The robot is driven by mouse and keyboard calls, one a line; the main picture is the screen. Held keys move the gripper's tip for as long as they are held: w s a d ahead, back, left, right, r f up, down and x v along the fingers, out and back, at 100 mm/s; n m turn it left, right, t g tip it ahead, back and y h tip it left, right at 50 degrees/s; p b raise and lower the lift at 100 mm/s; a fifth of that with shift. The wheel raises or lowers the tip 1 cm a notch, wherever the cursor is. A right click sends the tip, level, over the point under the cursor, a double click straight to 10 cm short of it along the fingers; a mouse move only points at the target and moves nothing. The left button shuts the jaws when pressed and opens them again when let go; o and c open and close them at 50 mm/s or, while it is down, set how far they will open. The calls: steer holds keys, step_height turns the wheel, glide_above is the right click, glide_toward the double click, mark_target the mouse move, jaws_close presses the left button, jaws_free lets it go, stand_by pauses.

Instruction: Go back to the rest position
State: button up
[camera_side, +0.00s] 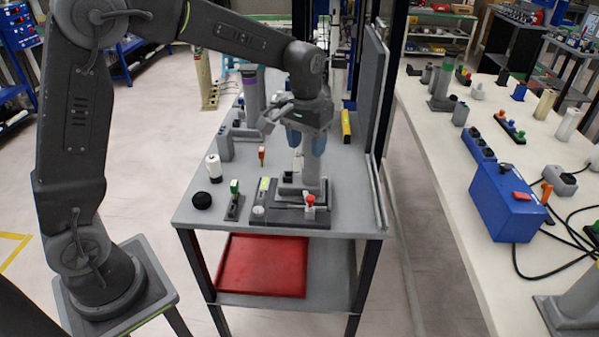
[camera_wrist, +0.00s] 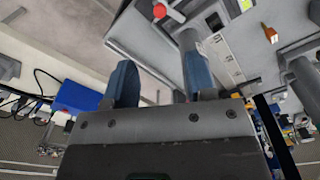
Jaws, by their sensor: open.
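My gripper (camera_side: 305,140) hangs over the grey table in the side view, fingers pointing down. Its two blue fingertips are apart, with a gap between them. In the wrist view the gripper (camera_wrist: 160,85) shows both blue fingers spread, with nothing held between them. Below it in the side view stands a grey post (camera_side: 311,172) on a dark base plate (camera_side: 290,216). The fingertips are close to the post's top; I cannot tell whether they touch it. A red knob (camera_side: 310,199) sits on the base plate and also shows in the wrist view (camera_wrist: 160,11).
On the grey table (camera_side: 215,213) stand a black ball (camera_side: 202,200), a white cylinder (camera_side: 214,168), a green-topped device (camera_side: 234,195) and a small orange item (camera_side: 262,155). A tall grey panel (camera_side: 371,95) borders its right edge. A red tray (camera_side: 262,265) lies on the lower shelf.

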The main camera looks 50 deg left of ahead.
steer(key=s+r+m+t, duration=0.1)
steer(key=s+r+t, duration=0.1)
steer(key=s+r, duration=0.75)
steer(key=s+f+m+t, duration=0.1)
steer(key=s+f+t, duration=0.1)
steer(key=s, duration=1.2)
steer(key=shift+d+f+m+t, duration=0.3)
steer(key=shift+d+t, duration=0.05)
steer(key=shift+t, duration=0.25)
